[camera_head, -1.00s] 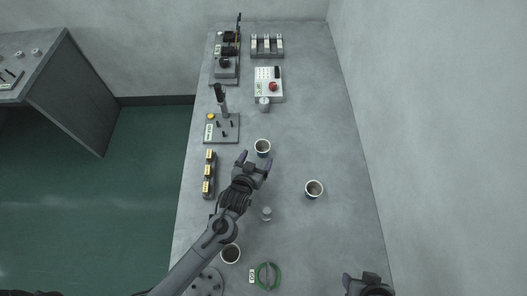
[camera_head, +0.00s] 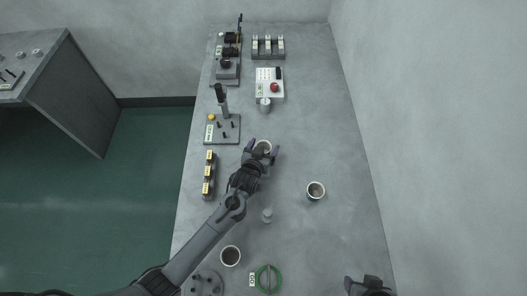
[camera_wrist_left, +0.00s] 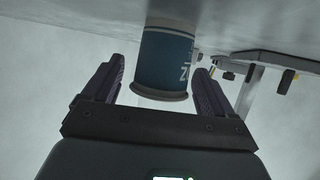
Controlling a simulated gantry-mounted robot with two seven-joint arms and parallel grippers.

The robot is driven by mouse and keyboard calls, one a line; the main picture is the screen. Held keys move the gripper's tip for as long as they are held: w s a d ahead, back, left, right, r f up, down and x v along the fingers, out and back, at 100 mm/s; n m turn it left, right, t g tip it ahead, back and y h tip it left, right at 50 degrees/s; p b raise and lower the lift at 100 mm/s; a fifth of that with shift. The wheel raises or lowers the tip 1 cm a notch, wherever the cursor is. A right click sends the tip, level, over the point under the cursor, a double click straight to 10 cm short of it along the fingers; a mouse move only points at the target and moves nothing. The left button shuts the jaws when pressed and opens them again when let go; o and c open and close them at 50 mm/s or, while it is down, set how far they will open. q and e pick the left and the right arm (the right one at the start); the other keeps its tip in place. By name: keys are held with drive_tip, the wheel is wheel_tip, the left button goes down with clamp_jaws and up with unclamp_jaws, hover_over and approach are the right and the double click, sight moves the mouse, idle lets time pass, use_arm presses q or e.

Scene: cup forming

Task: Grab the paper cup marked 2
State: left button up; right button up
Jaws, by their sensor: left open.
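A paper cup (camera_head: 264,146) stands upright on the table in the head view. In the left wrist view the cup (camera_wrist_left: 165,62) shows a dark blue band with a white mark that looks like a 2, partly turned out of sight. My left gripper (camera_head: 264,150) is open, with one finger on each side of this cup; in the wrist view small gaps appear between the fingers and the cup. My right gripper (camera_head: 367,283) is at the bottom edge, partly cut off.
A small grey object (camera_head: 267,215) stands beside my left arm. A strip of yellow-topped blocks (camera_head: 209,174) and a lever station (camera_head: 222,128) lie to the left. A green ring (camera_head: 268,279) is at the front. The table's right side is mostly clear.

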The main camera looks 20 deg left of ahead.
use_arm(q)
drive_tip(key=c, duration=1.1)
